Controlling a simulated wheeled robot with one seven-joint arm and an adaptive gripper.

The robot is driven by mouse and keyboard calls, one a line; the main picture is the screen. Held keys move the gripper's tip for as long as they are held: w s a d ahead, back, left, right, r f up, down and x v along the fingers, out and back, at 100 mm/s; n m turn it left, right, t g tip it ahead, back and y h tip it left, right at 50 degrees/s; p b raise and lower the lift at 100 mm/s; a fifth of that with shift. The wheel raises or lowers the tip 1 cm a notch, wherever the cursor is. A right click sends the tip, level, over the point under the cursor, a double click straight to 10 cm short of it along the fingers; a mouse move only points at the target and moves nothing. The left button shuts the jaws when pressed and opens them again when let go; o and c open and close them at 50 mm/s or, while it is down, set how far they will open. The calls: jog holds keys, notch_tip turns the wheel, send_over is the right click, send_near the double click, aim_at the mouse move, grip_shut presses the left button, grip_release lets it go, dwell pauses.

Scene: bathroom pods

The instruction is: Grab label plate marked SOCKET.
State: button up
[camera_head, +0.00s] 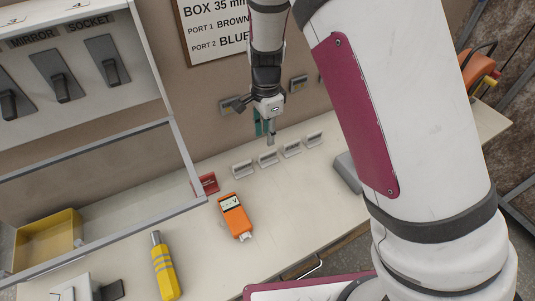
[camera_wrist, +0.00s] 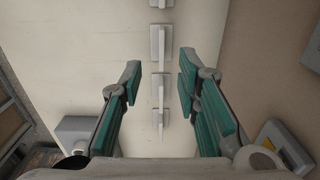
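Several small grey-white label plates stand in a row on the table; one is the near-left plate (camera_head: 242,169), another is the second plate (camera_head: 267,158), and the others go off to the right. Their lettering is not readable, so I cannot tell which is marked SOCKET. My gripper (camera_head: 268,138) hangs pointing down above the row, close over the second plate. In the wrist view my gripper (camera_wrist: 160,80) is open, with green-padded fingers on either side of the row. A plate (camera_wrist: 158,93) shows between the fingertips, with no visible contact.
A switch panel (camera_head: 88,22) reads MIRROR and SOCKET at upper left. An orange meter (camera_head: 235,216), a red plate (camera_head: 206,184), a yellow tool (camera_head: 163,268) and a yellow bin (camera_head: 48,241) are on the left. The wall stands close behind the row.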

aim_at(268, 152)
notch_tip(268, 152, down, 5)
jog(key=shift+f, duration=0.15)
jog(key=shift+w+d+f+p, duration=0.15)
jog(key=shift+f+p, duration=0.1)
jog(key=shift+f, duration=1.05)
jog(key=shift+w+d+f+p, duration=0.1)
jog(key=shift+f+p, duration=0.15)
jog(key=shift+f, duration=1)
grip_shut()
